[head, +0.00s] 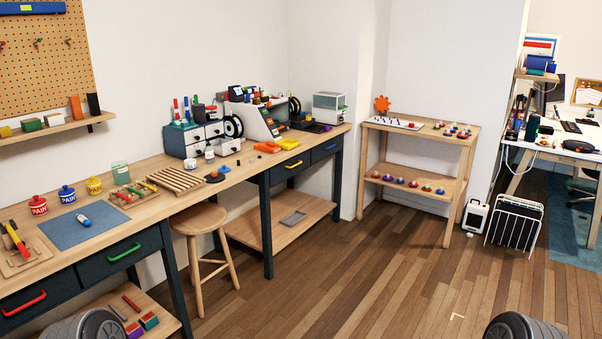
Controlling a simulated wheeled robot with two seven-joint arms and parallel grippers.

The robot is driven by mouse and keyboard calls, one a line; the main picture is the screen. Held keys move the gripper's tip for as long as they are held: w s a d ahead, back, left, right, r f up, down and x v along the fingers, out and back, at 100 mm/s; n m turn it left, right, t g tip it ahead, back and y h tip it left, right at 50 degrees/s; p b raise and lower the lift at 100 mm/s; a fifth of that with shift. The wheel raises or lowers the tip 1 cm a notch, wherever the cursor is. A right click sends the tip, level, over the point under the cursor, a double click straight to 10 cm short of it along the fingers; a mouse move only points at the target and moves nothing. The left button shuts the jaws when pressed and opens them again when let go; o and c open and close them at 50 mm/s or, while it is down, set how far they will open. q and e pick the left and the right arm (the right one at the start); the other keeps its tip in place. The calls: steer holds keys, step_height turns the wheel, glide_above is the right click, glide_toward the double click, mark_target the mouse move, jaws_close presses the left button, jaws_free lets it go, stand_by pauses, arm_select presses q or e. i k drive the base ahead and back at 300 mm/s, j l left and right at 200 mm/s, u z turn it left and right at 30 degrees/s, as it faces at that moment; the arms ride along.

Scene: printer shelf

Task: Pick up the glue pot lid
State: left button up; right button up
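I cannot clearly pick out the glue pot lid at this distance. Two small whitish pots, one (190,164) at left and one (209,155) at right, stand on the long workbench in front of the grey drawer unit; I cannot tell whether either is the glue pot. A dark flat round piece with an orange part (215,178) lies near the bench's front edge. Neither gripper is in view; only rounded grey parts of my arms show at the bottom left and bottom right.
The long workbench (150,208) runs along the left wall. Red (38,206), blue (67,195) and yellow (94,186) paint pots stand on it. A wooden stool (198,219) stands before it. A two-level wooden shelf (457,139) is at the back. The middle floor is clear.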

mark_target(223, 169)
steer(key=i, duration=0.55)
steer(key=i+u, duration=0.15)
steer(key=i, duration=0.45)
steer(key=i+l, duration=0.15)
steer(key=i, duration=0.4)
steer(key=i+l+u, duration=0.1)
steer(key=i, duration=0.45)
steer(key=i+l, duration=0.15)
steer(key=i, duration=0.4)
steer(key=i+l+u, duration=0.15)
steer(key=i+u, duration=0.15)
steer(key=i, duration=0.2)
steer(key=i+l+u, duration=0.3)
steer(key=i, duration=0.2)
